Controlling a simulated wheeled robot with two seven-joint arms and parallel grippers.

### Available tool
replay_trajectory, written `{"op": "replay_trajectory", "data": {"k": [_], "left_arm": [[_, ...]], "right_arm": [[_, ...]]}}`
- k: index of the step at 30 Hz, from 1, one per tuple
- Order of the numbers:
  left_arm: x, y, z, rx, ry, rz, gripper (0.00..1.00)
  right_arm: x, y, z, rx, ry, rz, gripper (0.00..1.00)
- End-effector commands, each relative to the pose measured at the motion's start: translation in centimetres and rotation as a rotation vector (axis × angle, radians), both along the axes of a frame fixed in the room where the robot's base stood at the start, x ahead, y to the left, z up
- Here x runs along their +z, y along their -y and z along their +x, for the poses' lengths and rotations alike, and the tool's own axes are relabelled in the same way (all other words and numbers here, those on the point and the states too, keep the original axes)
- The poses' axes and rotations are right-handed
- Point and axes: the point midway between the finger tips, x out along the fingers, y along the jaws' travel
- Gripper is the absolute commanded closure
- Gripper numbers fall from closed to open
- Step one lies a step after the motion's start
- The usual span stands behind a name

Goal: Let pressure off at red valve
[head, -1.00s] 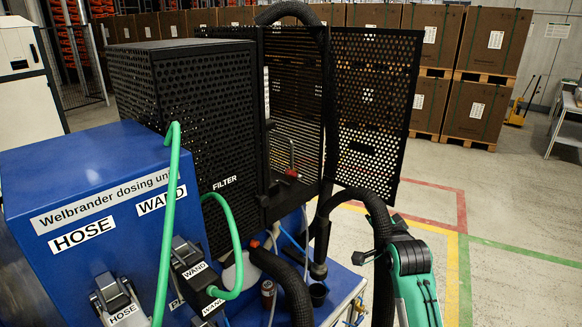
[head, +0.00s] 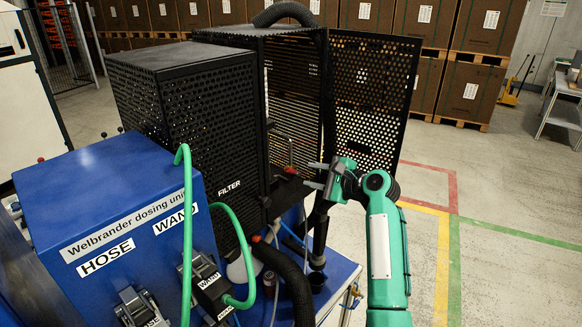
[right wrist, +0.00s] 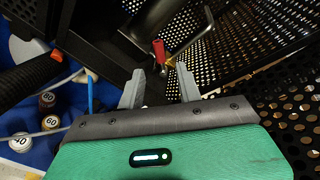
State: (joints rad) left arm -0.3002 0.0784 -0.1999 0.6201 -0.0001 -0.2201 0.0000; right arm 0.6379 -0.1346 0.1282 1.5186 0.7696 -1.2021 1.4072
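The red valve handle (head: 290,170) shows at the opening of the black perforated cage, beside the FILTER box. In the right wrist view the red handle (right wrist: 158,50) stands upright just beyond my fingertips, near a bent metal rod. My right gripper (head: 312,175) points left toward the handle, a short way to its right. In the right wrist view its two fingers (right wrist: 160,84) are apart with nothing between them, and a gap shows between them and the handle. The valve body is partly hidden in the dark cage. My left gripper is not in view.
The open perforated door (head: 370,95) stands right behind my right gripper. A thick black hose (head: 293,283) and green hoses (head: 187,230) run around the blue dosing unit (head: 85,200). Bottles with numbered caps (right wrist: 50,122) stand below. Open floor lies to the right.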

Motion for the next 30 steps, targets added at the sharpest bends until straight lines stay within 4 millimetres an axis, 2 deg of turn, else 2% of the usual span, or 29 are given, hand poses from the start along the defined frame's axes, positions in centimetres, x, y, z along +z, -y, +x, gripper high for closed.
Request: {"op": "replay_trajectory", "data": {"k": [1,12,19,29,30], "left_arm": [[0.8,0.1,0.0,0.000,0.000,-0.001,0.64],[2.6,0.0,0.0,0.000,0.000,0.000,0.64],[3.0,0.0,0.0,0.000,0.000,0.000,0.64],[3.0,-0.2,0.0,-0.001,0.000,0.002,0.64],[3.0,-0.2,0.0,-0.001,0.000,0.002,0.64]], "right_arm": [[0.1,-0.9,0.7,0.003,-0.003,0.002,0.65],[-1.5,-4.8,4.7,0.000,-0.002,-0.001,0.65],[-2.0,-5.9,5.8,-0.001,0.000,-0.002,0.65],[-2.2,-6.0,6.0,-0.001,0.001,-0.002,0.65],[-2.2,-6.0,6.0,-0.001,0.001,-0.002,0.69]]}}
